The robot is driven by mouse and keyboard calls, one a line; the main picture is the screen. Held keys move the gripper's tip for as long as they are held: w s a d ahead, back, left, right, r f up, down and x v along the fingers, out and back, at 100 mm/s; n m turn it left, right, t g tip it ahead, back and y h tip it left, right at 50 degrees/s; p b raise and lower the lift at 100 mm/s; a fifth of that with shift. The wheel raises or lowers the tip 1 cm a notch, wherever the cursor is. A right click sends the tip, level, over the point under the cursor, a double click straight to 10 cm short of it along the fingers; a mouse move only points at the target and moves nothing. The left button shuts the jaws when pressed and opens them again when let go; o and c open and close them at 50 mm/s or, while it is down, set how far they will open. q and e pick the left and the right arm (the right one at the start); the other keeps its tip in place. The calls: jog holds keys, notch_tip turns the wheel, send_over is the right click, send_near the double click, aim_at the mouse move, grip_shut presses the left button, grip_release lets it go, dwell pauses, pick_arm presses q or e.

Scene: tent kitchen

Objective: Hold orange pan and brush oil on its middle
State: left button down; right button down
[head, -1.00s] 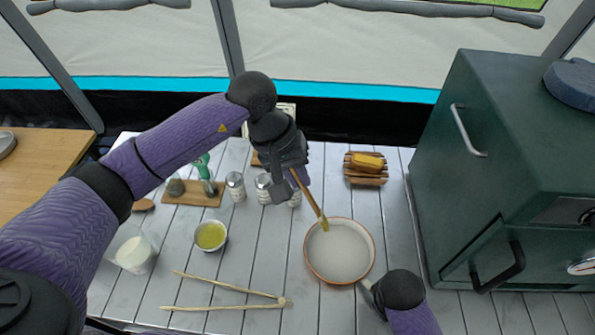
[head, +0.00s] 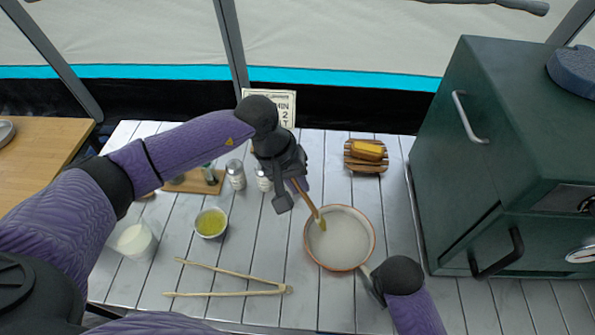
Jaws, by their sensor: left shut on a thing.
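The orange-rimmed pan (head: 345,247) with a pale inside sits on the grey slatted table, right of the middle. My left gripper (head: 291,187) is shut on a wooden-handled brush (head: 309,202), up and left of the pan. The brush slants down to the right, and its yellowish tip overlaps the left part of the pan's inside; I cannot tell whether it touches. A small white bowl of yellow oil (head: 211,222) stands to the left. My right arm reaches to the pan's lower right, by its handle; the right gripper's fingers are mostly hidden there (head: 376,287).
Wooden tongs (head: 230,280) lie in front of the bowl. A white cup (head: 134,239) stands at the left. Shakers (head: 236,175) and a wooden board (head: 196,183) are behind the bowl. A slatted rack with yellow food (head: 366,155) is behind the pan. A green oven (head: 500,170) blocks the right.

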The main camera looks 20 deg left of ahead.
pick_arm(q)
jog(key=shift+s+d+f, duration=0.1)
jog(key=shift+f, duration=0.5)
jog(key=shift+s+d, duration=0.8)
jog(key=shift+d, duration=3.6)
jog(key=shift+w+a, duration=2.45)
jog(key=shift+a, duration=0.95)
notch_tip(320, 180, up, 8)
